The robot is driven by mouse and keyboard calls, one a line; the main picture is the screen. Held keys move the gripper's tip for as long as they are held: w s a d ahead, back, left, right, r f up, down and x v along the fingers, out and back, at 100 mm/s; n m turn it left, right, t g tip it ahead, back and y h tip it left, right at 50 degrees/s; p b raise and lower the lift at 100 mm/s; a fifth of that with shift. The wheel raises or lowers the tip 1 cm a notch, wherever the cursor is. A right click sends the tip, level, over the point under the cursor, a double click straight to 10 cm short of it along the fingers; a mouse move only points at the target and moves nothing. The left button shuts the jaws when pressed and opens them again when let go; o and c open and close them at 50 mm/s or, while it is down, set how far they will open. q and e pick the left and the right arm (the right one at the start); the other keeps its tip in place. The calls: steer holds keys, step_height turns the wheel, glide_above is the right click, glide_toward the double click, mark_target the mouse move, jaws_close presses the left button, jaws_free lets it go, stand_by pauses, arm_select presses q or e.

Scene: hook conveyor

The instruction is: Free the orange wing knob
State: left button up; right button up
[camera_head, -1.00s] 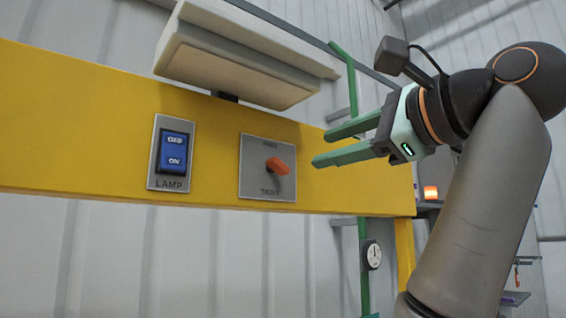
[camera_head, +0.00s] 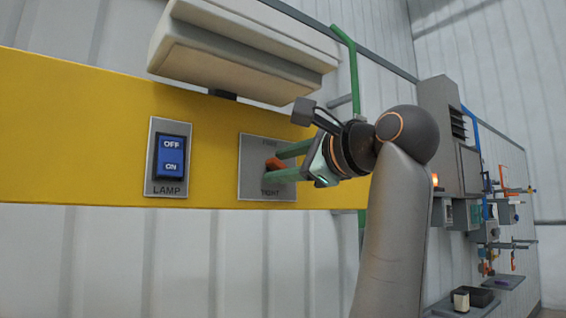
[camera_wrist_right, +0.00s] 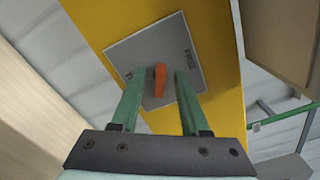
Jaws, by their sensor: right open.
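The orange wing knob (camera_head: 274,163) sits on a grey plate (camera_head: 251,184) on the yellow beam, with lettering above and below it. In the right wrist view the knob (camera_wrist_right: 159,80) stands between the two green fingers, with a gap on each side. My right gripper (camera_head: 279,164) is open, its fingertips around the knob near the plate. In the right wrist view the gripper (camera_wrist_right: 156,88) does not visibly touch the knob. The upper word reads FREE (camera_wrist_right: 189,58); the lower reads TIGHT. My left gripper is not in view.
A blue LAMP rocker switch (camera_head: 171,157) is on the beam left of the knob plate. A pale box-shaped housing (camera_head: 240,50) overhangs just above. A green post (camera_head: 352,70) stands behind my right arm. Shelves with small items (camera_head: 490,235) are far right.

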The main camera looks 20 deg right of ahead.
jaws_close()
steer(key=shift+n, duration=0.4)
stand_by(0.4)
steer(key=n, duration=0.3)
steer(key=shift+f+n+b, duration=0.15)
steer(key=shift+n+b, duration=0.25)
steer(key=n, duration=0.4)
steer(key=shift+n, duration=0.3)
steer(key=n, duration=1.2)
steer(key=shift+d+f, duration=0.15)
steer(key=shift+n, duration=0.4)
